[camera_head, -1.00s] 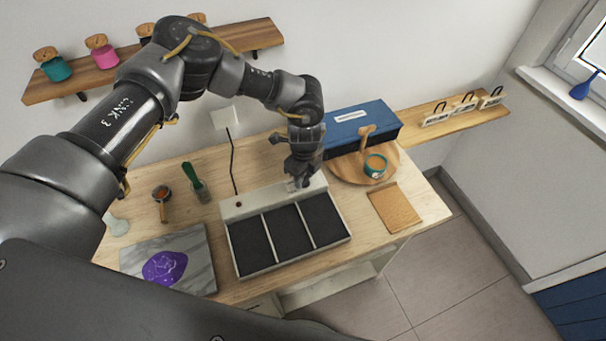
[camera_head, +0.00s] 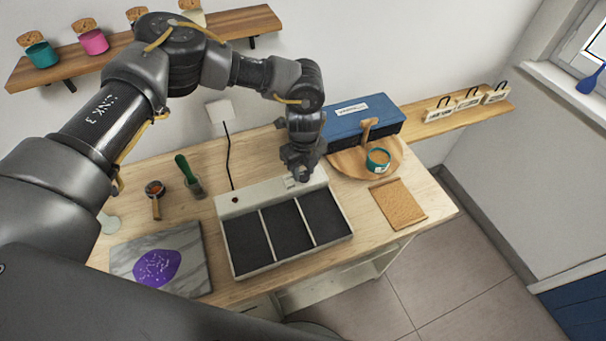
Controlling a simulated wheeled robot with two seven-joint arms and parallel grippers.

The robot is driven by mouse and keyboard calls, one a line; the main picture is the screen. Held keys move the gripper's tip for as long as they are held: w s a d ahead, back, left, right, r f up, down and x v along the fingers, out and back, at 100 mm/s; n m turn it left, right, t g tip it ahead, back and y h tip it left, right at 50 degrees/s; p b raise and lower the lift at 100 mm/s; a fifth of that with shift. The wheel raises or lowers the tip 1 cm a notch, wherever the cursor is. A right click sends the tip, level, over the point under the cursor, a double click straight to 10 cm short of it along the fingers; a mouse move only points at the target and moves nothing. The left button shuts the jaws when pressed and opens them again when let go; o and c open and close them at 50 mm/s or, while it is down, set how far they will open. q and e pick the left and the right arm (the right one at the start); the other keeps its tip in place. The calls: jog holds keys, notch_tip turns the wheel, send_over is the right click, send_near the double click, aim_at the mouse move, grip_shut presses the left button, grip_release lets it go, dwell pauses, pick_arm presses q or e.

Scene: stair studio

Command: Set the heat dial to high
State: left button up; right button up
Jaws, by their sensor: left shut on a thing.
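A white warmer (camera_head: 274,192) with several dark compartments stands in the middle of the wooden table. Its rear panel carries a small red-brown light (camera_head: 235,199) at the left and a small pale piece (camera_head: 290,182) near the right. My left gripper (camera_head: 303,178) points down at the right part of this panel and is shut on the heat dial. The fingers hide the dial, so its setting cannot be read. My right gripper is not in view.
A blue box (camera_head: 362,122) and a round wooden board (camera_head: 346,161) with a teal tin (camera_head: 377,160) stand close right of my gripper. A cork mat (camera_head: 398,204) lies at the right. A marble slab (camera_head: 195,256) with purple material lies at the left, near a green-handled brush (camera_head: 184,168).

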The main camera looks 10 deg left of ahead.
aim_at(305, 173)
pick_arm(q)
jog(key=m+b, duration=0.6)
jog(key=shift+w+f, duration=0.15)
jog(key=shift+w, duration=0.05)
jog(key=m+b, duration=0.4)
jog(key=m, duration=0.2)
jog(key=shift+d, duration=0.1)
jog(key=m+b, duration=0.1)
jog(key=m, duration=0.2)
jog(key=shift+d+r+b, duration=0.1)
jog(key=shift+r+b, duration=0.15)
jog(key=shift+b, duration=0.1)
jog(key=m+b, duration=0.1)
jog(key=m, duration=0.3)
jog(key=shift+s+m, duration=0.1)
jog(key=shift+m, duration=0.2)
jog(key=shift+d+r+m, duration=0.1)
jog(key=shift+m, duration=0.2)
jog(key=o, duration=1)
jog(key=shift+s, duration=0.1)
notch_tip(305, 173, up, 11)
jog(key=shift+f+b, duration=0.2)
jog(key=shift+b, duration=0.4)
